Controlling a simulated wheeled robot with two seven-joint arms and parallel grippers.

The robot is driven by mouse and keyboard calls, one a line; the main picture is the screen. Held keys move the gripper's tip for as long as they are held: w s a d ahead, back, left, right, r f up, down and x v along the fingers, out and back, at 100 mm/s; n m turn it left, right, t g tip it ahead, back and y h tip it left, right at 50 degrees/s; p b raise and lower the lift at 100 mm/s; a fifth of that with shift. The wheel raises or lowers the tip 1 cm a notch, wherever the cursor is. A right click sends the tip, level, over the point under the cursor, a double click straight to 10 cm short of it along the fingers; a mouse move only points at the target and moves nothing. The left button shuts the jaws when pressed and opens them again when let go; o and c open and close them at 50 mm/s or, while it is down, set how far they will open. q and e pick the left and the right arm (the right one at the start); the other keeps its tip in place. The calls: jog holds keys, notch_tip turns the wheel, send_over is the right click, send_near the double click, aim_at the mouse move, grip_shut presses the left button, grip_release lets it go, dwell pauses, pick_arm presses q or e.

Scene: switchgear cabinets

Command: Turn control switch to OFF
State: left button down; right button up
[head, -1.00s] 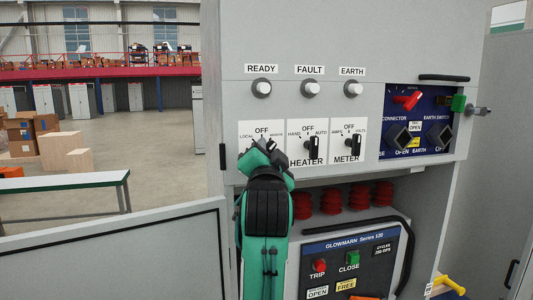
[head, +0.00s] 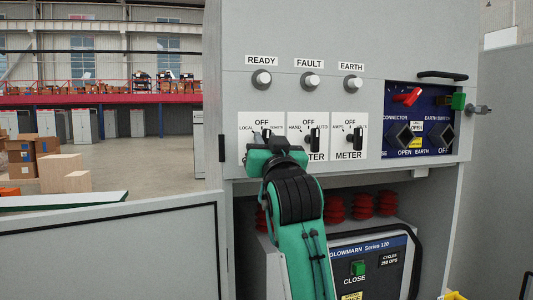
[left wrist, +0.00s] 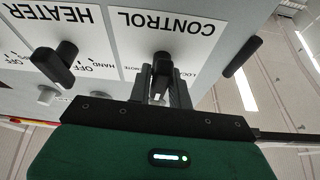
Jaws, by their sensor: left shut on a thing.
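The control switch is the leftmost of three black rotary switches on the cabinet, with its black knob (left wrist: 161,72) on a white CONTROL plate (left wrist: 165,22). In the head view part of its plate (head: 246,138) shows with the OFF label above the knob. My left gripper (head: 268,142) is shut on the knob, its fingers (left wrist: 163,88) on either side in the left wrist view. The knob looks about upright, lined up with the OFF side; its tip is partly hidden by the gripper. My right gripper is not in view.
The HEATER switch (head: 314,138) and METER switch (head: 355,137) sit just right. Indicator lamps (head: 312,81) are above. A blue panel (head: 418,112) is further right. Below is an open bay with red insulators (head: 363,204). An open grey door (head: 110,250) stands left.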

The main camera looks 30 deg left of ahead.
pick_arm(q)
jog(key=shift+n, duration=0.6)
jog(key=shift+g+y, duration=0.3)
jog(key=c, duration=1.4)
grip_release()
jog(key=shift+o, duration=0.2)
jog(key=shift+f+b, duration=0.1)
jog(key=shift+b, duration=0.2)
